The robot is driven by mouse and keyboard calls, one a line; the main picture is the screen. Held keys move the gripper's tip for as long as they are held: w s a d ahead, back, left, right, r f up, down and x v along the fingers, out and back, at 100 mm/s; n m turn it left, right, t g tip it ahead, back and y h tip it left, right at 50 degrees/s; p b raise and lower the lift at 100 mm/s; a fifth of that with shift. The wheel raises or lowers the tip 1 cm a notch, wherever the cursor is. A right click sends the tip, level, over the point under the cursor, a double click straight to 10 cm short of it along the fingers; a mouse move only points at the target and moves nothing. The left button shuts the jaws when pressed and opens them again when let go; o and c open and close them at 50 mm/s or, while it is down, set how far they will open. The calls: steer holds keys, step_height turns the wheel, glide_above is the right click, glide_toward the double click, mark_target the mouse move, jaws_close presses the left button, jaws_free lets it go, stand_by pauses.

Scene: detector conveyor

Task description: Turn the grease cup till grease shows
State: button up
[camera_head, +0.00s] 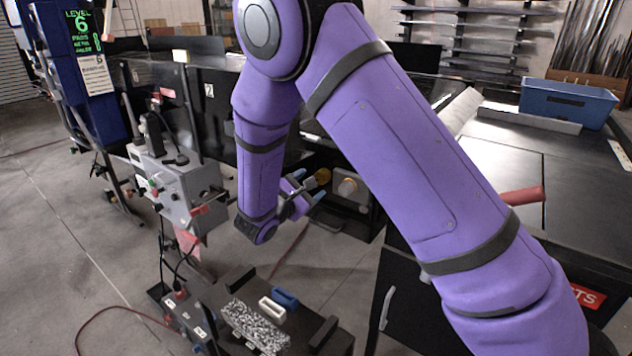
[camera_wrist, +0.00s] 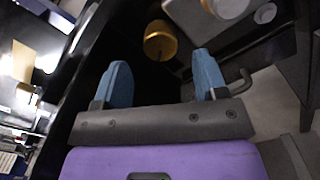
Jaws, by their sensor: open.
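The grease cup, a small brass-yellow cup (camera_wrist: 160,40), shows at the upper middle of the wrist view, on the dark side of the machine. It also shows in the head view (camera_head: 323,175), just right of my gripper (camera_head: 309,185). My gripper has two blue fingertips, spread apart with nothing between them. In the wrist view my gripper (camera_wrist: 163,78) points toward the cup, which is beyond the fingertips and lines up with the gap between them. No contact shows. No grease can be made out on the cup.
A pale round fitting (camera_head: 348,187) is right of the cup. A grey control box (camera_head: 175,185) stands left of my arm. Below is a dark bench (camera_head: 235,275) with a speckled block (camera_head: 255,325). A blue bin (camera_head: 567,103) sits on the table at right. Open floor lies at left.

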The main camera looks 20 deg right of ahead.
steer(key=v, duration=0.6)
steer(key=shift+s+a, duration=0.25)
steer(key=s+d+r+m+g+y, duration=0.5)
steer(key=s+d+r+m+g, duration=0.55)
steer(key=s+d+r, duration=0.45)
steer(key=s+r+m+t+y, duration=0.2)
steer(key=s+r+m+y, duration=0.1)
steer(key=s, duration=0.5)
steer(key=s+r+m+t+y, duration=0.3)
steer(key=s+m+y, duration=0.2)
steer(key=s, duration=0.3)
steer(key=shift+d+r+y, duration=0.25)
steer(key=shift+r+y, duration=0.05)
steer(key=shift+y, duration=0.5)
steer(key=shift+s, duration=0.1)
